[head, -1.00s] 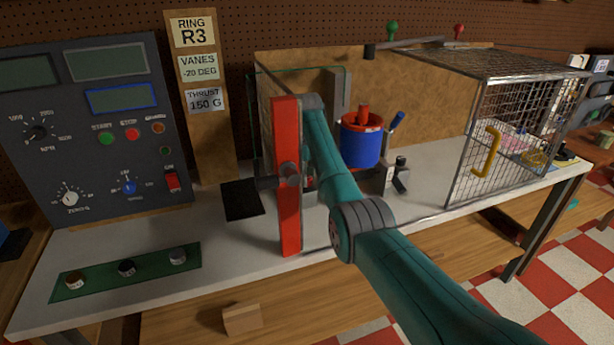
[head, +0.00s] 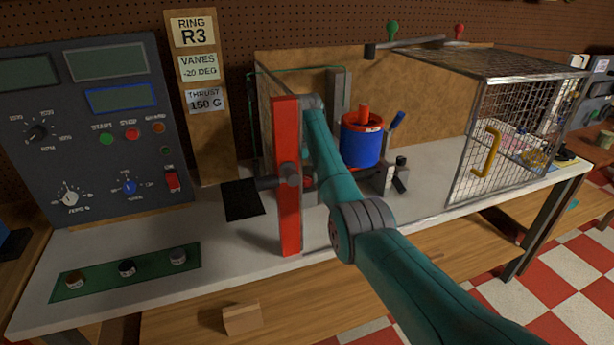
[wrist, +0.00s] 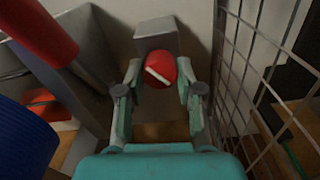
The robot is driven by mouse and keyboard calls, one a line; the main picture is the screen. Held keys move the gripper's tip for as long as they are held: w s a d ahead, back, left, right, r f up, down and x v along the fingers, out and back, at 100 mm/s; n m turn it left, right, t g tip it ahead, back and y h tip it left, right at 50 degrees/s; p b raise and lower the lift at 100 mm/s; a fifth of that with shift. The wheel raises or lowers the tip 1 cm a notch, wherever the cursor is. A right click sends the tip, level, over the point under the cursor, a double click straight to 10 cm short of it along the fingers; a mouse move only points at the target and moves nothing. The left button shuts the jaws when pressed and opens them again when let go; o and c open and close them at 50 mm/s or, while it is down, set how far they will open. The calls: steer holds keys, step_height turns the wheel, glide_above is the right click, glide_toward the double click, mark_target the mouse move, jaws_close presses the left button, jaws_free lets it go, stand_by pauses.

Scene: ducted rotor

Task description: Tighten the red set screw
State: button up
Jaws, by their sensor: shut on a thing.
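The red set screw (wrist: 161,70) shows in the wrist view as a round red head with a white line across it. It sits in front of a grey block (wrist: 157,36). My gripper (wrist: 160,82) is around the screw head, with one finger at its left and one at its right, shut on it. The white line runs at a slant. In the head view I cannot make out the screw or the gripper's fingertips.
A blue cylinder (head: 360,147) with a red rim and a red post stands on the bench (head: 430,185). A wire mesh cage (head: 515,125) with a yellow handle stands at the right. In the wrist view, mesh (wrist: 262,80) is close at the gripper's right.

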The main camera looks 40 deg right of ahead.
mark_target(307, 178)
steer(key=shift+m, duration=2)
steer(key=o, duration=1.2)
steer(key=shift+c, duration=0.2)
steer(key=shift+r, duration=0.1)
steer(key=shift+r, duration=3.6)
